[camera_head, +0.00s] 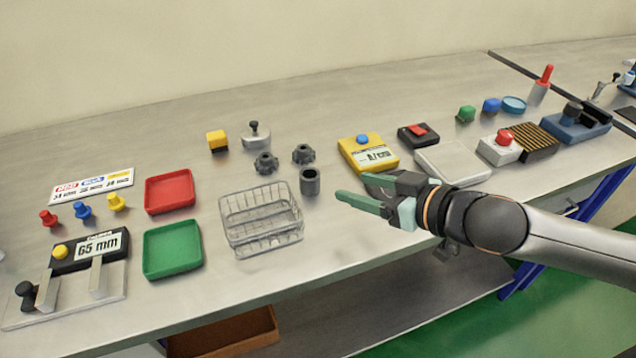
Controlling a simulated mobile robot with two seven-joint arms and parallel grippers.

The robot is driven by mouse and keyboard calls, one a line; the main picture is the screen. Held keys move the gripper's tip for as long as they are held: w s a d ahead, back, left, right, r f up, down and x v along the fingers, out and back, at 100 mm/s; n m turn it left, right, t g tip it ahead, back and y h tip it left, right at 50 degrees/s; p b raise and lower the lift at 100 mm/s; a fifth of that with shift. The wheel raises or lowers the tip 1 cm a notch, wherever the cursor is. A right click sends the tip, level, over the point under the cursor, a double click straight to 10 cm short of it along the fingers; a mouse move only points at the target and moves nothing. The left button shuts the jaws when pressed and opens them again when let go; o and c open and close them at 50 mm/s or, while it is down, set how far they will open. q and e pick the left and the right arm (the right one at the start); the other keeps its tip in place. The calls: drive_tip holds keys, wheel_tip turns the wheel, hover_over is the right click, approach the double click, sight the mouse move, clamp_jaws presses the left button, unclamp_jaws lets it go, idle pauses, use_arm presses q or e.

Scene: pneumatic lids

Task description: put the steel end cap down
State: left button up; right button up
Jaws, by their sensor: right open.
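My right gripper (352,187) comes in from the right, with its green fingers apart and pointing left. I see nothing between them. It is over the front part of the bench, just right of a dark grey hollow cylinder (310,182) that stands upright. Two dark grey lobed pieces, one on the left (265,164) and one on the right (303,154), sit behind the cylinder. I cannot tell which of these dark pieces, if any, is the steel end cap. My left gripper is out of view.
A wire basket (259,212) stands left of my right gripper. Further left are a red tray (170,192) and a green tray (173,249). A yellow box with a display (368,157) and a pale flat plate (452,163) lie behind the gripper. Bare bench shows along the back.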

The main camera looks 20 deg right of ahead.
sight(317, 179)
drive_tip(key=x, duration=0.6)
drive_tip(key=shift+a+r, duration=0.1)
drive_tip(key=shift+r, duration=0.05)
drive_tip(key=shift+s+f+x, duration=0.1)
drive_tip(key=shift+f+x, duration=0.05)
drive_tip(key=shift+x, duration=1.4)
drive_tip(key=shift+s+f+x, duration=0.1)
drive_tip(key=shift+f+x, duration=0.05)
drive_tip(key=shift+x, duration=1.45)
drive_tip(key=shift+a, duration=0.1)
clamp_jaws()
